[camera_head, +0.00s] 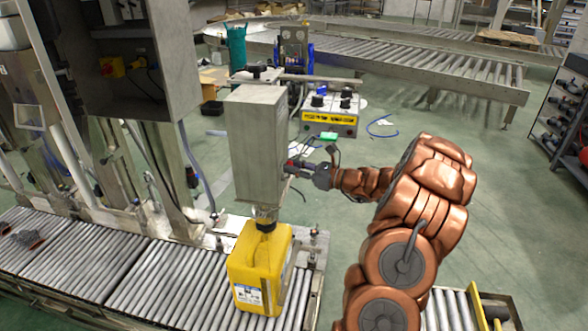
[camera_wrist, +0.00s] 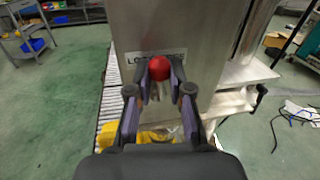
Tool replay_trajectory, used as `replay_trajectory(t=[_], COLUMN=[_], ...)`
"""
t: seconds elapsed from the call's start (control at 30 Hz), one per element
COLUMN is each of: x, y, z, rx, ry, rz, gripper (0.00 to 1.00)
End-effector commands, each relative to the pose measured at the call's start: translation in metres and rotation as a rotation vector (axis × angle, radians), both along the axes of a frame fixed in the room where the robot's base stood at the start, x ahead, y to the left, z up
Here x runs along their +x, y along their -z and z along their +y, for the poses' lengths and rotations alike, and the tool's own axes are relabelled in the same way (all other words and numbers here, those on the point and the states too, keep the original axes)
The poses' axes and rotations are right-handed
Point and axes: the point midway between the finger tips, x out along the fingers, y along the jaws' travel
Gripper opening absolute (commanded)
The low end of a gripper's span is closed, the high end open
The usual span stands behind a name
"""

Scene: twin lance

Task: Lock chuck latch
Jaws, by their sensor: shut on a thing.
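My gripper (camera_head: 298,167) is at the right side of a tall steel housing (camera_head: 258,140). In the wrist view my gripper (camera_wrist: 160,84) is shut on a red ball knob (camera_wrist: 159,67), which appears to be the latch handle. A label beginning "LO" is on the housing (camera_wrist: 185,30) behind the knob, partly hidden by the knob and fingers. Under the housing, the chuck (camera_head: 265,213) sits over the neck of a yellow jerrycan (camera_head: 259,265). I cannot tell the latch's position.
The jerrycan stands on a roller conveyor (camera_head: 165,285). A control box (camera_head: 330,113) with black knobs is behind the housing. A grey cabinet (camera_head: 180,60) stands at the left.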

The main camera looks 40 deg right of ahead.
Motion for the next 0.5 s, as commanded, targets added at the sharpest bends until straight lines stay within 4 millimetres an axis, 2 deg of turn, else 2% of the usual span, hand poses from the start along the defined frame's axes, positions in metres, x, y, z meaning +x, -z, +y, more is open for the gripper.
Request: replay_trajectory(t=[0.5], x=[-0.0083], y=[0.0087], z=[0.0106], rx=[-0.217], ry=[0.001], rz=[-0.199], gripper=[0.0])
